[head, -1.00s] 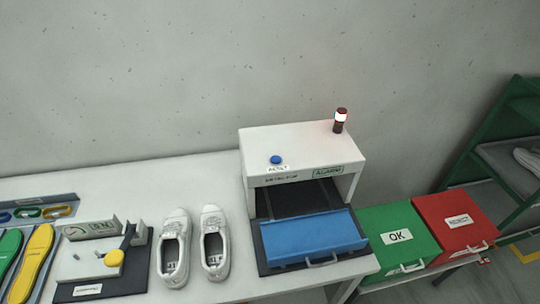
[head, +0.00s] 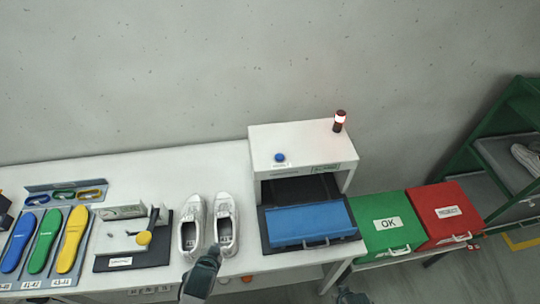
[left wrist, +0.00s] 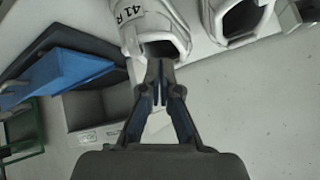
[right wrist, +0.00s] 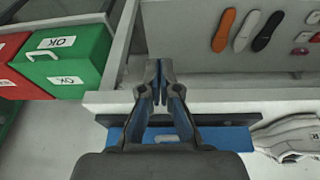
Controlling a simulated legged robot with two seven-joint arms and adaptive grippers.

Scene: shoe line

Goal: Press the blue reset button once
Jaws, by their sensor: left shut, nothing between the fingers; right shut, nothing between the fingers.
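The blue reset button (head: 280,157) stands on the top left of the white detector housing (head: 303,141), above a small label. Neither wrist view shows the button. My left gripper (head: 214,250) is near the table's front edge, just in front of the white shoes, left of and well apart from the button. Its fingers are together and empty in the left wrist view (left wrist: 160,68). My right gripper (head: 347,290) shows only partly at the bottom of the head view, in front of the table. Its fingers are together and empty in the right wrist view (right wrist: 160,68).
Two white shoes (head: 226,213) stand left of the detector. A blue tray (head: 310,222) lies at its opening. A lit red lamp (head: 340,121) stands on its back right. Green OK (head: 385,238) and red (head: 440,225) bins are at right. A gauge fixture (head: 130,262) and insoles are at left.

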